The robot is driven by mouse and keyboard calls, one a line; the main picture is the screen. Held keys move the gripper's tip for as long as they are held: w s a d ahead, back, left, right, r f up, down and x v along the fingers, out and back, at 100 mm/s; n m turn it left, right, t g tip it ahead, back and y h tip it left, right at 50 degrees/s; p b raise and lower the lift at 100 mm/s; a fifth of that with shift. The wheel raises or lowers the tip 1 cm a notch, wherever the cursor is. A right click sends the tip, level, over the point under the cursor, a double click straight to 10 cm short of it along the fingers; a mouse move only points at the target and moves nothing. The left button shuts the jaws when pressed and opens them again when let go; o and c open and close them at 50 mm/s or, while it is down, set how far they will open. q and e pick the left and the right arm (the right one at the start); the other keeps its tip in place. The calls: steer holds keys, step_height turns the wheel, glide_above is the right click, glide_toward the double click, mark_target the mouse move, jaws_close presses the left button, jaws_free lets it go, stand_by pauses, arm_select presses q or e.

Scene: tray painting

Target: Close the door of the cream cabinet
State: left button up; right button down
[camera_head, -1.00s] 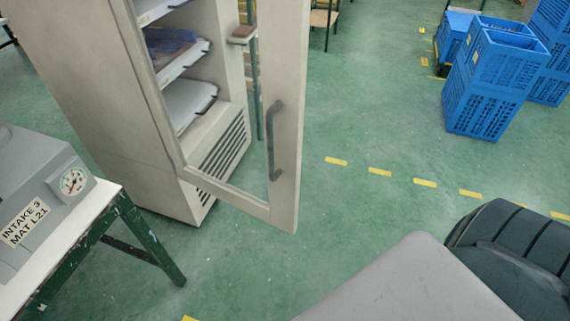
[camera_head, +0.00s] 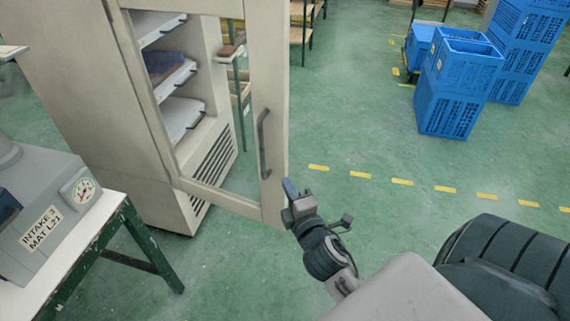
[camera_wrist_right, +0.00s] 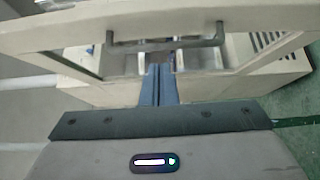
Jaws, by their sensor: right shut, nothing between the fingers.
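The cream cabinet (camera_head: 75,85) stands at the left of the head view, with shelves holding trays inside. Its glass-paned door (camera_head: 277,110) is swung open toward me, with a dark vertical bar handle (camera_head: 263,145) near its free edge. My right gripper (camera_head: 290,188) is shut and empty, beside the lower free edge of the door. I cannot tell if it touches the door. In the right wrist view the shut fingers (camera_wrist_right: 158,84) point toward the door, with the handle (camera_wrist_right: 165,45) across the view beyond them. My left gripper is not in view.
Stacked blue crates (camera_head: 455,85) stand at the back right. Green floor with a dashed yellow line (camera_head: 360,175) is clear right of the door.

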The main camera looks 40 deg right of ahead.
steer(key=p, duration=0.3)
glide_toward(277, 144)
steer(key=w+a, duration=0.2)
steer(key=w, duration=0.2)
steer(key=d, duration=0.1)
steer(key=w+d, duration=0.1)
steer(key=d, duration=0.1)
steer(key=shift+w, duration=0.2)
steer(key=shift+w+d, duration=0.15)
steer(key=shift+d, duration=0.1)
